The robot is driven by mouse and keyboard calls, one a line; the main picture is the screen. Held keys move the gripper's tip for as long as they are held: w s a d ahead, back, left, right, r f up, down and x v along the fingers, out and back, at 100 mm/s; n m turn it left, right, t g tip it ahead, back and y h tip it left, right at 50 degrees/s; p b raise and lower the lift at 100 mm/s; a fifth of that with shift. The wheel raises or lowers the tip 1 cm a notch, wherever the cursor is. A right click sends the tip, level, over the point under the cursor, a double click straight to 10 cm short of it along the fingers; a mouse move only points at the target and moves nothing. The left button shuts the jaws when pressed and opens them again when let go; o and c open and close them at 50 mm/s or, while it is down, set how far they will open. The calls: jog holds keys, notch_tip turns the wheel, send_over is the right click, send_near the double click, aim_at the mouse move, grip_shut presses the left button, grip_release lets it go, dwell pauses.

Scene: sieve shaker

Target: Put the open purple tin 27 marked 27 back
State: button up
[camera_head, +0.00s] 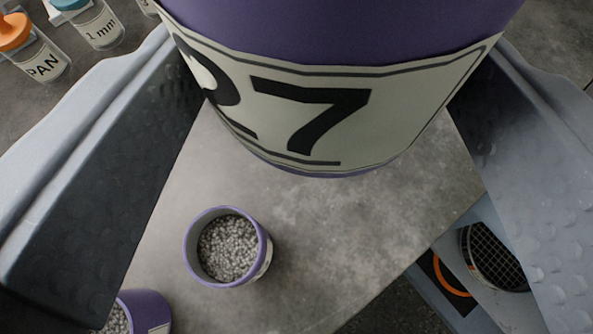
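The purple tin marked 27 (325,115) fills the top middle of the head view, close to the camera. Its pale label with a black 27 faces me, and its upper part is cut off by the frame. My gripper (325,85) has one dark padded finger on each side of the tin, and both pads meet its sides. The tin is held above the grey table, with the surface showing below it. Its opening is out of view.
A smaller-looking open purple tin of grey pellets (228,248) stands on the grey table (330,235). Another purple tin (147,308) is cut off at bottom left. Jars labelled PAN (42,64) and 1 mm (100,28) stand top left. A mesh sieve (490,258) is lower right, past the table edge.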

notch_tip(320, 180, down, 5)
jog(key=w+a+n+y+b, duration=0.2)
jog(key=n+y+b, duration=0.1)
jog(key=n+g+y+b, duration=0.3)
jog(key=n+y+b, duration=0.25)
jog(key=b, duration=0.35)
send_over(338, 192)
notch_tip(338, 192, down, 8)
jog(key=shift+m, duration=0.25)
notch_tip(338, 192, down, 10)
jog(key=b, duration=0.5)
jog(key=shift+r, duration=0.1)
jog(key=o, duration=1)
jog(key=shift+o, duration=0.2)
